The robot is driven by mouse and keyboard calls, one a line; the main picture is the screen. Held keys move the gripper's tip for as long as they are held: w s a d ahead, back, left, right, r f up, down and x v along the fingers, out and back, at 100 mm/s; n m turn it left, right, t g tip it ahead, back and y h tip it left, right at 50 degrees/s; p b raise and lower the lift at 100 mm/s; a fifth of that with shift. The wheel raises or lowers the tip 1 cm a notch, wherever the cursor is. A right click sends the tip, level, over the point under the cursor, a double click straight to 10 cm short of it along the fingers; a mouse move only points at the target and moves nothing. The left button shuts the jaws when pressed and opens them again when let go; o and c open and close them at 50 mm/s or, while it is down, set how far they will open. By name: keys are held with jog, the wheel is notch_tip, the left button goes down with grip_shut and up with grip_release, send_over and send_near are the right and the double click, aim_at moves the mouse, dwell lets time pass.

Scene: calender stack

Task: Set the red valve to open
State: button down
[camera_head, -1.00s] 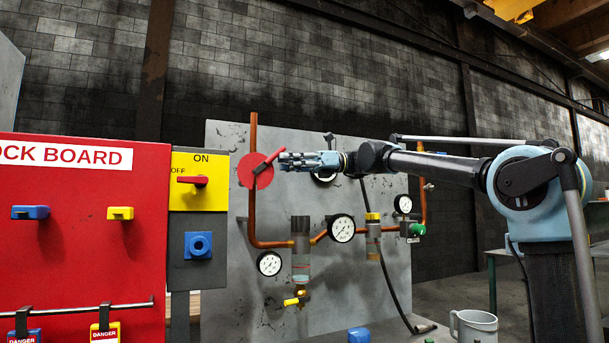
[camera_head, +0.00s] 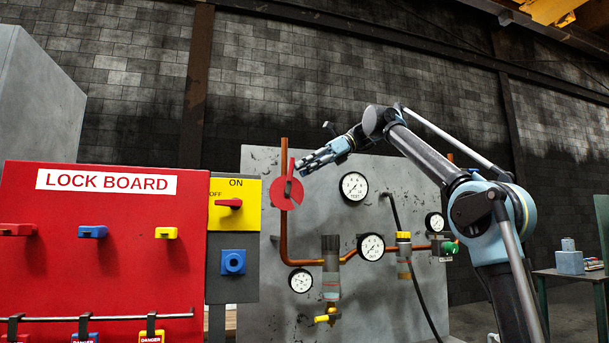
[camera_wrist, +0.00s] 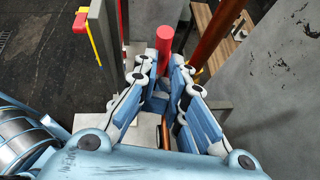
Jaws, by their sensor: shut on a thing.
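The red valve (camera_head: 283,196) is a red disc on the vertical copper pipe at the left of the grey panel. Its red lever handle (camera_head: 291,165) points nearly straight up, close to in line with the pipe. My gripper (camera_head: 301,165) reaches in from the right and is at the upper part of this handle. In the wrist view, the fingers of my gripper (camera_wrist: 161,70) are shut on the red handle (camera_wrist: 164,40), whose rounded end sticks out beyond them. The valve disc is hidden in the wrist view.
The grey panel (camera_head: 390,175) carries several gauges, copper pipes and a yellow valve (camera_head: 326,318). A yellow switch box (camera_head: 234,187) and blue knob (camera_head: 233,261) stand left of the valve, beside the red lock board (camera_head: 100,235). A black hose (camera_head: 412,255) hangs on the panel.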

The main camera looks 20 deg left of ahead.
jog(key=shift+s+a+r, duration=0.15)
jog(key=shift+a, duration=0.05)
jog(key=shift+s+a, duration=0.1)
dwell(0.5)
